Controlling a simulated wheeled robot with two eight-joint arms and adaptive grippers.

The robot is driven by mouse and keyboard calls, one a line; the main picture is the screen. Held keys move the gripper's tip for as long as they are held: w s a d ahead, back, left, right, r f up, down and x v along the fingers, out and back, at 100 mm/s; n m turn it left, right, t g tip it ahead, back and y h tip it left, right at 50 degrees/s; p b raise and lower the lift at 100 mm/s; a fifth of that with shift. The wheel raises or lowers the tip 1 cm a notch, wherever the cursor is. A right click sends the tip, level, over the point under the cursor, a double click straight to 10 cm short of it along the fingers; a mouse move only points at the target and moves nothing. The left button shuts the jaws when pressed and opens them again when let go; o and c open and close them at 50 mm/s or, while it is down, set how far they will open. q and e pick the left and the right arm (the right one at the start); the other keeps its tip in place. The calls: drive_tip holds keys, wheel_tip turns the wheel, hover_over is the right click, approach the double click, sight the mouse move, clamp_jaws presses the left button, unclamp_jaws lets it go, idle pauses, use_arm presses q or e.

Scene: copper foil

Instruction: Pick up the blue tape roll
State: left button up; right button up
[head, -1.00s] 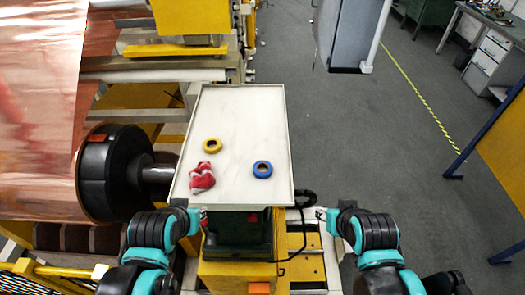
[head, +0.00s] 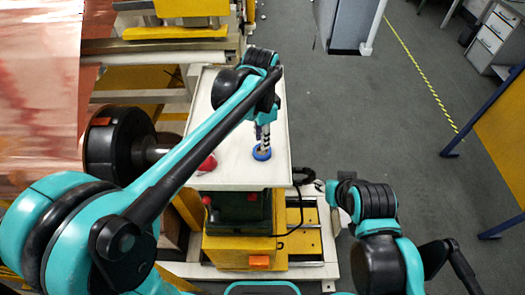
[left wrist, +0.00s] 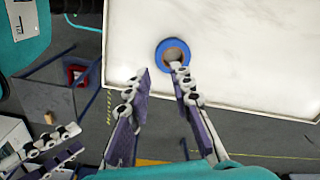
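The blue tape roll (head: 262,157) lies flat on the white tray-like tabletop (head: 232,178), right of its middle. My left gripper (head: 263,146) points down at it from above. In the left wrist view the blue tape roll (left wrist: 173,41) is just beyond the fingertips of my left gripper (left wrist: 160,70). The fingers are apart.
A large black roller (head: 115,145) with copper foil (head: 40,85) stands left of the table. The tabletop has a raised rim. Grey floor (head: 340,120) lies open to the right.

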sight(265, 155)
use_arm(q)
drive_tip(key=shift+w+d+f+m, duration=0.2)
drive_tip(key=shift+d+m, duration=0.1)
drive_tip(key=shift+d, duration=0.15)
drive_tip(key=shift+s+d+f, duration=0.1)
drive_tip(key=shift+f, duration=0.1)
wheel_tip(265, 155, down, 7)
drive_tip(key=shift+f+p, duration=0.15)
drive_tip(key=shift+p, duration=0.3)
clamp_jaws()
